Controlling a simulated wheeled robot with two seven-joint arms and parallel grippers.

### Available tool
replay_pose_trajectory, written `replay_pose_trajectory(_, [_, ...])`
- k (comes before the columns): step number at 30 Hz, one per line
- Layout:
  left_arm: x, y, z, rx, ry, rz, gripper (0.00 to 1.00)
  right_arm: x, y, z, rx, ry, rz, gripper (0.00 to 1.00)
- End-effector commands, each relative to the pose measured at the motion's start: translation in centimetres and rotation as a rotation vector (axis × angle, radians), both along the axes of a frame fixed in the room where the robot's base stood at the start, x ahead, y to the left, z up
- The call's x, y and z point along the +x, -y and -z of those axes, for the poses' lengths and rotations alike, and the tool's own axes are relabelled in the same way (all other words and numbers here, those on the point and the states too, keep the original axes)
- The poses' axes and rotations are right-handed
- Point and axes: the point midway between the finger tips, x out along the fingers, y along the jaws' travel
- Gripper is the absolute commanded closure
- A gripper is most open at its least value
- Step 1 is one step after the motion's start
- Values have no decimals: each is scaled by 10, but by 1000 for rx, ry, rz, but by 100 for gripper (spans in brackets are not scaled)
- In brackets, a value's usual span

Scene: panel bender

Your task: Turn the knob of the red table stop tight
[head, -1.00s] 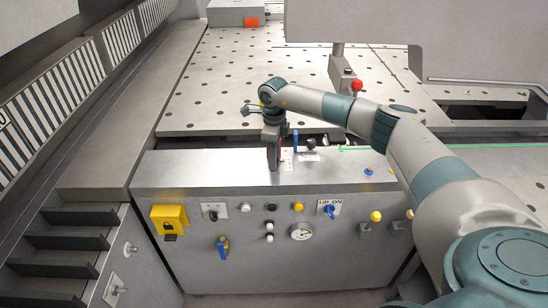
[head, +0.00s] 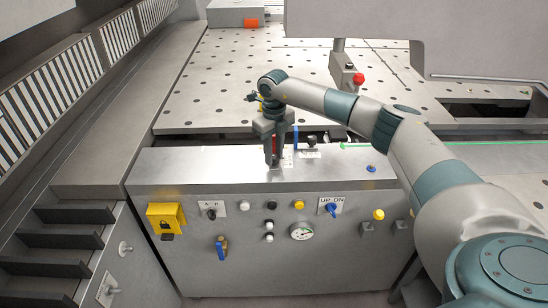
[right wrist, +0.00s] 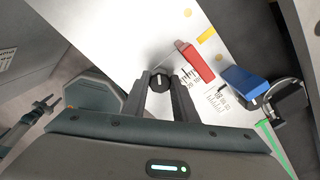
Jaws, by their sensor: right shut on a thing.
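My right gripper (head: 272,160) points down at the top of the grey cabinet, near its back edge. In the right wrist view, its two fingers (right wrist: 160,84) are closed around a small round black knob (right wrist: 159,80) with a pale mark on top. The red table stop (right wrist: 194,62) is a red block just beyond the knob, beside a printed scale. In the head view only a sliver of red (head: 275,145) shows between the fingers, and the knob is hidden.
A blue block (right wrist: 246,85) stands right of the red one; it also shows in the head view (head: 296,136). A black round part (right wrist: 287,101) is beside it. The perforated table (head: 225,75) lies behind. The cabinet front (head: 270,265) carries buttons, a gauge and a yellow lock.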

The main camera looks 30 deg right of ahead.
Motion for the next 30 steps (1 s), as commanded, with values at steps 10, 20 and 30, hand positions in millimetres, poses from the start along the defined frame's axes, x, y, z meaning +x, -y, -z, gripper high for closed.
replay_pose_trajectory(10, [0, 0, 16, 0, 0, 0, 56, 1, 1, 0, 1, 4, 328, 97])
replay_pose_trajectory(20, [0, 0, 25, 0, 0, 0, 56, 1, 1, -1, 1, 3, 639, 97])
replay_pose_trajectory(30, [0, 0, 30, 0, 0, 0, 56, 1, 1, -1, 0, 3, 883, 97])
